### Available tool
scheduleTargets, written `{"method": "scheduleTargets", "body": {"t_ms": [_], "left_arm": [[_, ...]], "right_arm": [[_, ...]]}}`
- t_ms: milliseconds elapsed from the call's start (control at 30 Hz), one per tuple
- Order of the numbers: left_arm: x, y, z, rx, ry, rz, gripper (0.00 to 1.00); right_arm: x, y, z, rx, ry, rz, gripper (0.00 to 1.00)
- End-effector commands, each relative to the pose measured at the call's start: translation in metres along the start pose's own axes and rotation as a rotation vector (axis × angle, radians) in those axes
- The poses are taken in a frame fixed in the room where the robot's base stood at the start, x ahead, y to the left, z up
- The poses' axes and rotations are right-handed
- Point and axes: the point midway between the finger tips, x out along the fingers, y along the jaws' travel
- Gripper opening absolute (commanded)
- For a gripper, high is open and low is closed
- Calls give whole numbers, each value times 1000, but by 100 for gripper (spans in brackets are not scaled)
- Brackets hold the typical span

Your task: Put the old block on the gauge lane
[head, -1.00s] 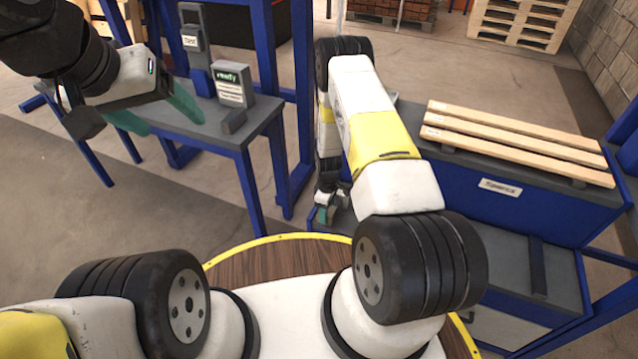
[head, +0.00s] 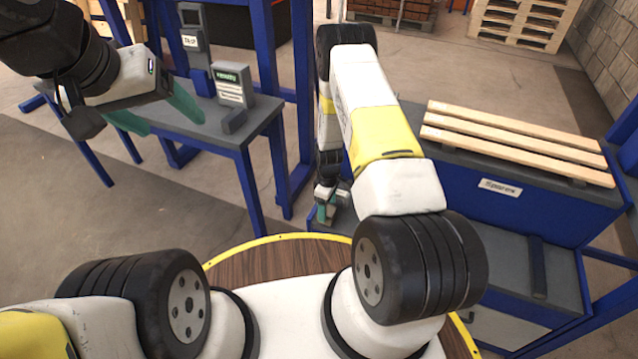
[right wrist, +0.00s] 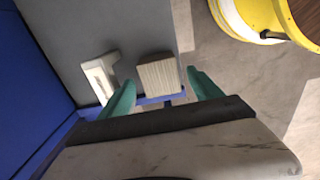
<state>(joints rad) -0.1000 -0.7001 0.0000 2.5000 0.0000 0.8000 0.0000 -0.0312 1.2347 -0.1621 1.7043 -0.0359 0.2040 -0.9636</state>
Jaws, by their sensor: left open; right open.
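A ribbed beige-grey block (right wrist: 158,77) sits near the edge of a grey surface (right wrist: 75,25) in the right wrist view; I cannot tell for certain whether it is the old block. My right gripper (right wrist: 161,80) is open, with one teal finger on each side of the block in that view; contact is not clear. In the head view my right gripper (head: 326,207) is low beside the blue bench, partly hidden by my arm, and the block is not distinguishable there. My left gripper (head: 175,125) is open and empty at the left table. No gauge lane is clearly identifiable.
A pale bracket-shaped piece (right wrist: 101,76) lies just left of the block. A blue bench (head: 480,195) labelled "Spares" carries wooden slats (head: 510,145) at right.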

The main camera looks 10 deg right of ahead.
Motion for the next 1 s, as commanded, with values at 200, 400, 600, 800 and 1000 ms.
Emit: {"method": "scheduleTargets", "body": {"t_ms": [200, 400, 600, 800, 1000], "left_arm": [[0, 0, 0, 0, 0, 0, 74], [0, 0, 0, 0, 0, 0, 74], [0, 0, 0, 0, 0, 0, 74], [0, 0, 0, 0, 0, 0, 74], [0, 0, 0, 0, 0, 0, 74]], "right_arm": [[-51, 1, -1, -1, 3, 3, 74], [-83, 1, -1, 0, 3, 2, 74], [-106, 2, -2, 15, 10, 7, 74], [-200, 10, -11, 147, 81, 45, 74], [-325, -8, -5, 331, 186, 78, 74]]}}
